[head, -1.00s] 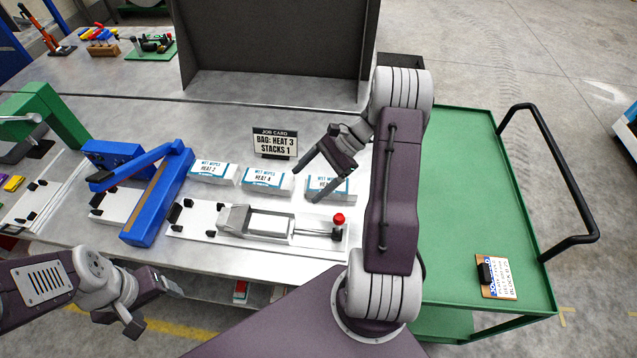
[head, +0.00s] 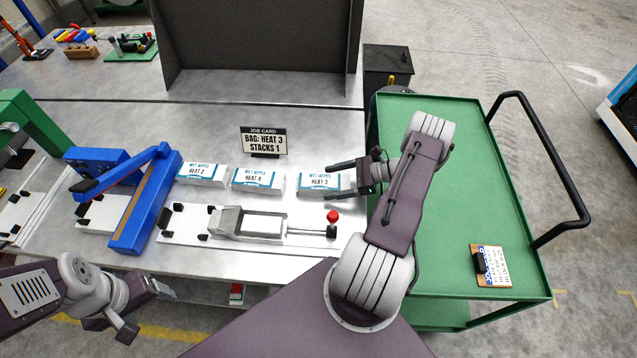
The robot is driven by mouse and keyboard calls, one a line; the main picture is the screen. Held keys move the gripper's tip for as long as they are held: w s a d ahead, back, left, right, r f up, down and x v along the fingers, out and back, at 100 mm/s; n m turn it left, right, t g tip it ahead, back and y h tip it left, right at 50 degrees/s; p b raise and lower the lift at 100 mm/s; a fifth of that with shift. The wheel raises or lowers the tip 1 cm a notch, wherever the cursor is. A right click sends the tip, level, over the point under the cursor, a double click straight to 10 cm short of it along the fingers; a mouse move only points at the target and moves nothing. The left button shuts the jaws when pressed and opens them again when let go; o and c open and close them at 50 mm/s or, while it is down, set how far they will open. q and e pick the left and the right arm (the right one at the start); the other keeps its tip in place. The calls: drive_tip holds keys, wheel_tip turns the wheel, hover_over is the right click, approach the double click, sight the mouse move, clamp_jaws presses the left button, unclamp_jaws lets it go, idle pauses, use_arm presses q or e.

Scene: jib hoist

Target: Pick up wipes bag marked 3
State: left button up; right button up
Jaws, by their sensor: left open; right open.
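The wipes bag marked HEAT 3 (head: 318,181) is a white pack with a blue-edged label, lying on the grey bench at the right end of a row of bags. My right gripper (head: 333,181) is open at its right end, one finger along the far side and one along the near side. I cannot tell whether the fingers touch it. My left gripper (head: 145,307) is open and empty, low at the left, in front of the bench. The job card (head: 264,141) reads "BAG: HEAT 3, STACKS 1" and stands behind the bags.
Bags marked HEAT 4 (head: 257,182) and HEAT 2 (head: 201,174) lie to the left. A fixture with a red-knobbed clamp (head: 332,217) is in front. A blue lever press (head: 146,207) stands left. A green cart (head: 470,205) with a clipboard (head: 491,266) is at right.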

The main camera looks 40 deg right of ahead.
sight(319, 184)
drive_tip(key=x, duration=0.1)
drive_tip(key=p+x, duration=0.1)
drive_tip(key=x, duration=0.2)
drive_tip(key=shift+w+a+r, duration=0.1)
drive_tip(key=shift+a+r, duration=0.1)
drive_tip(key=shift+a, duration=0.1)
drive_tip(key=shift+w+a+f, duration=0.1)
drive_tip(key=shift+w, duration=0.05)
drive_tip(key=c, duration=1.4)
drive_tip(key=r, duration=0.3)
drive_tip(key=s+d+r, duration=0.1)
drive_tip(key=shift+r+b, duration=0.3)
drive_tip(key=s+d+r+b, duration=0.1)
drive_tip(key=s+d+r, duration=0.5)
drive_tip(key=s, duration=0.2)
drive_tip(key=shift+s+r+b, duration=0.2)
drive_tip(key=shift+s+b, duration=0.15)
